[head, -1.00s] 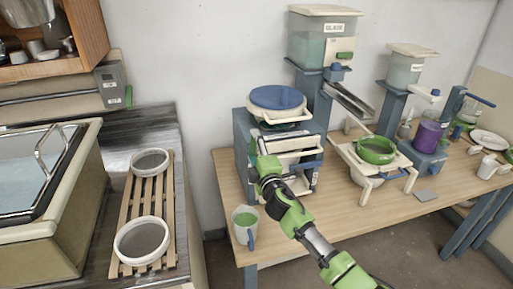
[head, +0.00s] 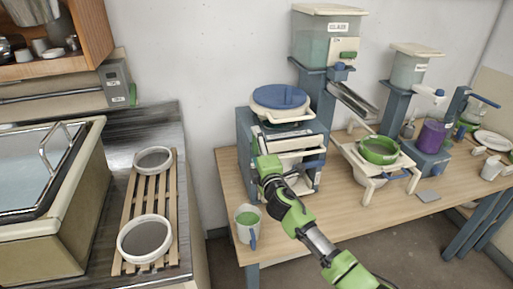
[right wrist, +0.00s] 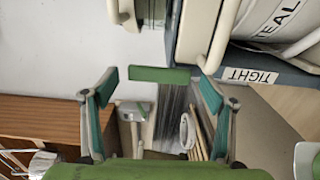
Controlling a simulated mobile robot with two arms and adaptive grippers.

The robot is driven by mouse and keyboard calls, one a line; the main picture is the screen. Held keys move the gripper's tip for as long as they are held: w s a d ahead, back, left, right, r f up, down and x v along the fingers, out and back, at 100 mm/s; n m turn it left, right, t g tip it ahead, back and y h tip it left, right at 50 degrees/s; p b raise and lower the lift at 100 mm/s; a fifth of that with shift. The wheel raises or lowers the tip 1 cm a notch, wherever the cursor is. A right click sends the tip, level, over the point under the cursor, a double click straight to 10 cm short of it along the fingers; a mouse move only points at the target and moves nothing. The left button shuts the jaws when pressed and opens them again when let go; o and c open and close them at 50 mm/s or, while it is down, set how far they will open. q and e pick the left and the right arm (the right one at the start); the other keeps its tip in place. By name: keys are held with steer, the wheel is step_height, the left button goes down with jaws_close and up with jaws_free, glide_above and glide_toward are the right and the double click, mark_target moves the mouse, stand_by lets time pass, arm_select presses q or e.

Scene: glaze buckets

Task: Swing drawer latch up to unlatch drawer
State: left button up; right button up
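A blue-grey cabinet machine (head: 243,145) with a round blue lid (head: 279,96) stands at the left end of the wooden table. Its front has white drawer-like parts (head: 292,143) and a blue bar at the right. I cannot tell for sure which part is the drawer latch. My right gripper (head: 267,164) is in front of the machine's left front and hides part of it. In the right wrist view, its two fingers (right wrist: 157,82) are spread and nothing shows gripped. A "TIGHT" label (right wrist: 250,76) shows at the right there. My left gripper is not in view.
A mug with green contents (head: 247,220) stands close to my right arm, near the table's front edge. A white stand with a green ring (head: 379,150) is to the right. A slatted rack (head: 128,205) with two round sieves lies on the left counter.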

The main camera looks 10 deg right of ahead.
steer(key=s, duration=1.2)
steer(key=shift+d, duration=0.2)
